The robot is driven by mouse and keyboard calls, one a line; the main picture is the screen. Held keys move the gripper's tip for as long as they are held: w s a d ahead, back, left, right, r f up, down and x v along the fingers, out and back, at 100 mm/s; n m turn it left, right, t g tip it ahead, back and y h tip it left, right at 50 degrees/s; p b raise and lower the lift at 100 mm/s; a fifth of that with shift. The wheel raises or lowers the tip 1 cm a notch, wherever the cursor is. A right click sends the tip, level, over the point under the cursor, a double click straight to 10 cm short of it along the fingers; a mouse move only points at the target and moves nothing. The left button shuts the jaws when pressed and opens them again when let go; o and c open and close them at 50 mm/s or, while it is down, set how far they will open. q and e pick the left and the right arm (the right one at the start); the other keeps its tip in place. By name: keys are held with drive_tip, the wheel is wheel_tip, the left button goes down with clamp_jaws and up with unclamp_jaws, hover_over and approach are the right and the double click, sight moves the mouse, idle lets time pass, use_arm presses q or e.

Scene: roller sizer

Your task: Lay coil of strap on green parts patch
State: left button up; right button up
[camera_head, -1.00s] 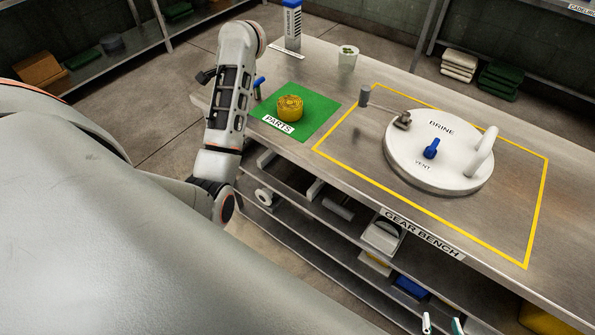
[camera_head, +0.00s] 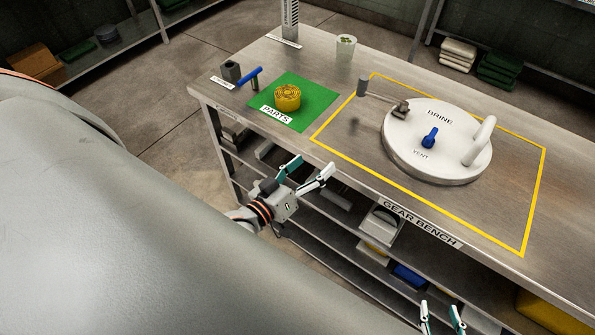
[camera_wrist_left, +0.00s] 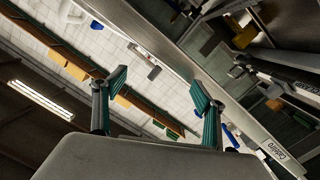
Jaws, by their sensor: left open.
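The coil of strap (camera_head: 286,97), a yellow roll, lies flat on the green parts patch (camera_head: 318,97) at the left part of the bench, behind the PARTS label. My left gripper (camera_head: 308,171) is open and empty in front of the bench's front edge, apart from the coil. Its two teal-padded fingers also show in the left wrist view (camera_wrist_left: 160,100), with nothing between them. My right gripper (camera_head: 441,318) shows at the bottom edge of the head view, with its two fingertips apart and nothing seen between them.
A white round lid (camera_head: 438,141) marked BRINE, with a handle and blue vent knob, sits inside the yellow outline. A blue-handled tool (camera_head: 249,76) stands left of the patch. A white cup (camera_head: 345,48) stands behind it. Shelves with several items lie under the bench (camera_head: 330,205).

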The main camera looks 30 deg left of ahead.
use_arm(q)
drive_tip(key=s+d+f+m+g, duration=0.3)
drive_tip(key=s+f+m+g, duration=0.3)
drive_tip(key=s+f, duration=0.6)
wheel_tip(320, 180, down, 3)
drive_tip(key=shift+s+d+r+m, duration=0.2)
drive_tip(key=shift+d+m, duration=0.1)
drive_tip(key=shift+m, duration=0.7)
